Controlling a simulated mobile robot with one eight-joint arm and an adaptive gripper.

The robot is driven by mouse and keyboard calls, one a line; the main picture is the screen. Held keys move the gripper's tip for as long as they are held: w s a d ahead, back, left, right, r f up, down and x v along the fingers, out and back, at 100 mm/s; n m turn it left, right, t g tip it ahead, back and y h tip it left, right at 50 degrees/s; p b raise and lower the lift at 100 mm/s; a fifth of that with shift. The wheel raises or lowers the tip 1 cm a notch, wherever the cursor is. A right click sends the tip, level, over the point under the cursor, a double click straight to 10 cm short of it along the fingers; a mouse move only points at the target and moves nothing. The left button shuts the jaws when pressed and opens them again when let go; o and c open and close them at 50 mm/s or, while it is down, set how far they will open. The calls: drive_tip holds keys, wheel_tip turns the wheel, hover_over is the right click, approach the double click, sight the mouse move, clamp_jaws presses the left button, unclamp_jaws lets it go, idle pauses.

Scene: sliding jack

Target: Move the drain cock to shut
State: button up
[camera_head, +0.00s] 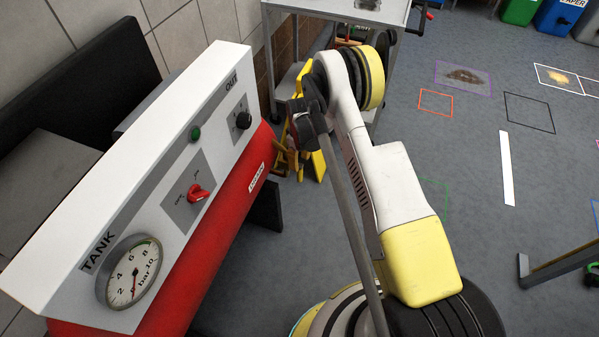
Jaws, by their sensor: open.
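A red knob (198,193) sits on a grey plate on the sloping face of the white control panel (150,150). Small lettering beside it is too small to read surely, so I cannot tell which mark it points at. A small white label (257,178) is on the red tank (235,205) below; its word is unclear. It is not certain which part is the drain cock.
The panel also bears a round gauge (134,272) marked TANK, a green button (196,133) and a black knob (243,120). A metal cart (385,14) stands behind my arm. Open grey floor with coloured outlines lies to the right. Bins (560,14) stand far back.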

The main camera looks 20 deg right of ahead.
sight(300, 172)
wheel_tip(300, 172, down, 7)
drive_tip(key=shift+f+b, duration=0.15)
drive_tip(key=shift+b, duration=1.05)
drive_tip(key=shift+w, duration=0.1)
clamp_jaws()
